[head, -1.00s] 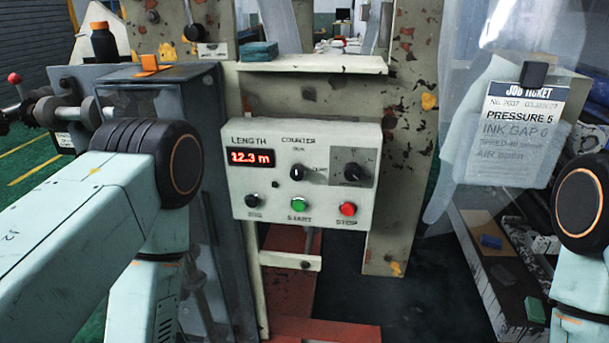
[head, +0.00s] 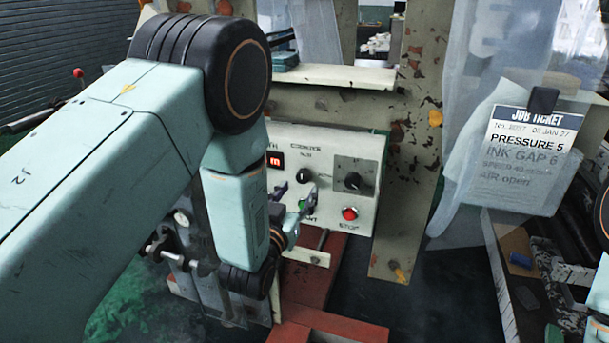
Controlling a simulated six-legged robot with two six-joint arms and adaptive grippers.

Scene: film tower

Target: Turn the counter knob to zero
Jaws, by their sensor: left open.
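The control panel (head: 372,165) is a pale box facing me. The counter knob (head: 303,175) is small and black, under the COUNTER and RUN lettering; I cannot tell its pointer's exact direction. My left gripper (head: 294,197) is open in front of the panel, just below and left of the counter knob, apparently empty. It covers part of the green START button (head: 307,206). My left arm hides most of the red length display (head: 275,160). My right gripper is out of view.
A larger black knob (head: 352,181) and a red STOP button (head: 349,213) are right of the counter knob. A shelf (head: 335,76) juts out above the panel. A job ticket (head: 526,155) hangs at right. A red base (head: 318,275) lies below.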

